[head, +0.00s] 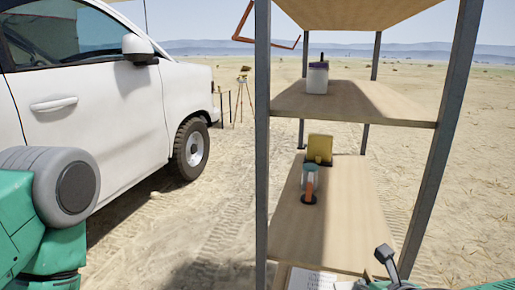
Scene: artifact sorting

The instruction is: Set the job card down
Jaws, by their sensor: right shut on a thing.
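The job card (306,279), a white sheet with printed lines, shows at the bottom edge of the head view, in front of the shelf's lower board. Its lower part is cut off by the frame. My right gripper (372,284) is at the bottom right, shut on the card's right side. The fingertips are mostly out of frame, and I cannot tell whether the card touches the board. My left gripper is out of view; only part of my left arm shows.
A shelf rack with grey posts stands ahead. Its lower board (325,235) holds a yellow object (320,149) and an orange-and-teal item (309,184); the board's front part is clear. The middle board (370,105) holds a white jar (317,79). A white vehicle (100,115) stands left.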

